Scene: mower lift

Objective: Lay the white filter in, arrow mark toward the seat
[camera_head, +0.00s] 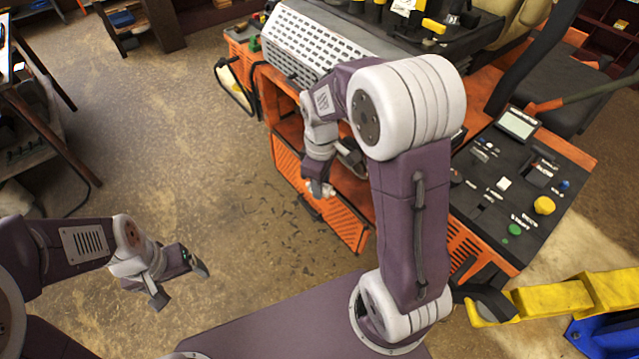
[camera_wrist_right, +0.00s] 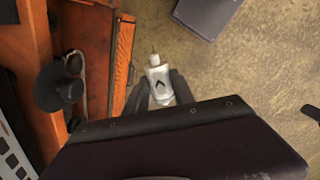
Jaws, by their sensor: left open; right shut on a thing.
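My right gripper (camera_head: 319,188) is shut on the white filter (camera_head: 329,190), which is mostly hidden by the fingers in the head view. It is in front of the orange machine's open bay (camera_head: 350,190). In the right wrist view the filter (camera_wrist_right: 158,84) sits between the fingertips, a small white body with a narrow stub at its upper end. A black chevron arrow mark (camera_wrist_right: 159,83) on it points toward the top of that picture. My left gripper (camera_head: 178,278) is open and empty over the floor at lower left.
A lowered orange slatted panel (camera_head: 335,218) lies beside the bay, and its edge (camera_wrist_right: 122,60) runs close left of the filter in the wrist view. A black round knob (camera_wrist_right: 58,88) is further left. A control panel (camera_head: 515,185) stands at right. The floor at left is clear.

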